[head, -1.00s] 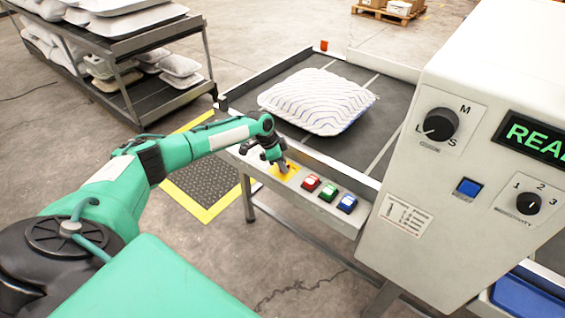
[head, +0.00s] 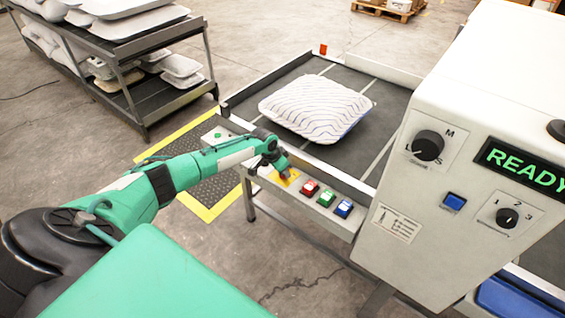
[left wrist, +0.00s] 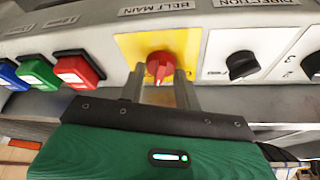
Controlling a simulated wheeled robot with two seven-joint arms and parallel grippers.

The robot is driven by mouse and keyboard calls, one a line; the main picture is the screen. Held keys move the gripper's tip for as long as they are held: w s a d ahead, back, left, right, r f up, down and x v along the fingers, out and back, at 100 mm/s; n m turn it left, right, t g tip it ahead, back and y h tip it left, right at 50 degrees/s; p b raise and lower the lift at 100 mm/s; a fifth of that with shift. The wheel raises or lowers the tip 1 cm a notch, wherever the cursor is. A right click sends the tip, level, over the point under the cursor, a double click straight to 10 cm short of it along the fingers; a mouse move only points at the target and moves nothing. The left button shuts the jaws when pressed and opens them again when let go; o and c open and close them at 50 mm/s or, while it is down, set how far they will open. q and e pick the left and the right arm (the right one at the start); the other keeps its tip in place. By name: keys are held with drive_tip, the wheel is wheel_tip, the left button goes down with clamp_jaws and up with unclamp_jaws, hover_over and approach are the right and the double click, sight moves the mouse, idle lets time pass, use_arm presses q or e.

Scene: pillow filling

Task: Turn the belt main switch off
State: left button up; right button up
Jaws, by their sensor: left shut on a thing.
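The belt main switch is a red rotary knob (left wrist: 160,67) on a yellow plate under the "BELT MAIN" label in the left wrist view. The knob's ridge stands roughly upright in that view. In the head view the yellow plate (head: 287,178) is partly hidden by my left gripper (head: 284,170). My left gripper (left wrist: 163,90) is shut on the knob, with one finger on each side of it. My right gripper is in neither view.
Red (head: 310,189), green (head: 327,197) and blue (head: 343,208) buttons sit beside the switch. A black direction knob (left wrist: 242,64) is on its other side. A pillow (head: 318,107) lies on the belt behind. A control box (head: 470,160) with a "READY" display stands at right.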

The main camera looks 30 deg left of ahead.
use_arm(q)
drive_tip(key=n+p, duration=0.2)
drive_tip(key=n+y+p, duration=0.1)
drive_tip(key=p, duration=0.1)
drive_tip(key=n+y+p, duration=0.1)
drive_tip(key=n+p, duration=0.1)
drive_tip(key=shift+d+r+n, duration=0.25)
drive_tip(key=shift+d+n, duration=0.05)
drive_tip(key=n+y+p, duration=0.1)
drive_tip(key=n, duration=0.1)
drive_tip(key=shift+n+p, duration=0.35)
drive_tip(key=shift+n, duration=0.05)
drive_tip(key=shift+f+n+y+p, duration=0.15)
drive_tip(key=shift+n+y+p, duration=0.3)
drive_tip(key=shift+n, duration=0.65)
drive_tip(key=shift+w+n+y, duration=0.1)
drive_tip(key=shift+n+y, duration=0.25)
drive_tip(key=shift+n, duration=0.55)
drive_tip(key=shift+g, duration=0.3)
drive_tip(key=o, duration=1)
drive_tip(key=shift+f, duration=0.1)
drive_tip(key=shift+c, duration=0.2)
